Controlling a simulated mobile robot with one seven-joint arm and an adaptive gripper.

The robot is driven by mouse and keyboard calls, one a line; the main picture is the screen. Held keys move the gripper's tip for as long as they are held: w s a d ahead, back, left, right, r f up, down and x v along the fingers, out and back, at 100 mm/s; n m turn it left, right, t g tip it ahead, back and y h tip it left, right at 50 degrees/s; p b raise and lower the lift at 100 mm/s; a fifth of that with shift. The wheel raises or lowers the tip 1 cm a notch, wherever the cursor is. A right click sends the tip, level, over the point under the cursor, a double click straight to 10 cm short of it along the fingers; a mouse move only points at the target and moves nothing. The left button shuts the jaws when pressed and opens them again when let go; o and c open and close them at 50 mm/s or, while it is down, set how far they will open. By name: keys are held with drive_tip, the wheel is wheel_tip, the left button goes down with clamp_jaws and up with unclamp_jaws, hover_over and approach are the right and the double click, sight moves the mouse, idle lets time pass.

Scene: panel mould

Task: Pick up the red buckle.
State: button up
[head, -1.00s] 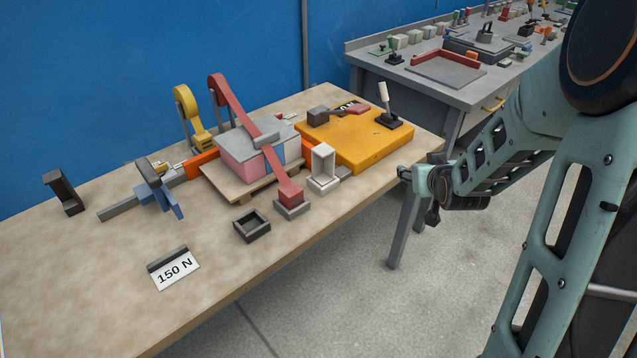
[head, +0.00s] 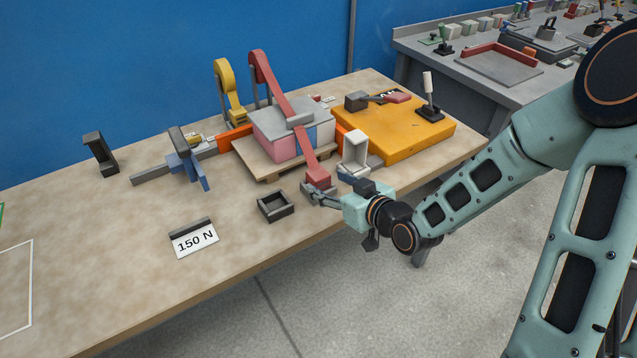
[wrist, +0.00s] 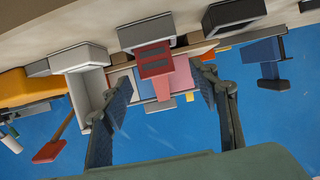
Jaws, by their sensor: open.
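The red buckle (head: 318,177) is the block at the lower front end of a red strap (head: 288,98) that runs over a grey, pink and blue stack (head: 270,137). It sits above a small grey base, now partly hidden by my gripper (head: 322,195). My gripper is open, at the front of the buckle. In the wrist view, which is upside down, the red buckle (wrist: 154,61) shows between and beyond the two fingers of my gripper (wrist: 162,88). No finger is clearly seen touching it.
A white bracket (head: 355,153) stands close to the right of the buckle. A dark open square tray (head: 276,206) lies to its left. An orange plate (head: 425,135) with levers is at right, a blue clamp (head: 187,165) at left.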

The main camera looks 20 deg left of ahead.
sight(324, 181)
drive_tip(key=shift+f+x, duration=0.2)
drive_tip(key=shift+x, duration=2.15)
drive_tip(key=shift+w+d, duration=0.1)
drive_tip(key=shift+d, duration=0.05)
drive_tip(key=shift+c, duration=0.6)
drive_tip(key=c, duration=1.2)
drive_tip(key=shift+r, duration=0.1)
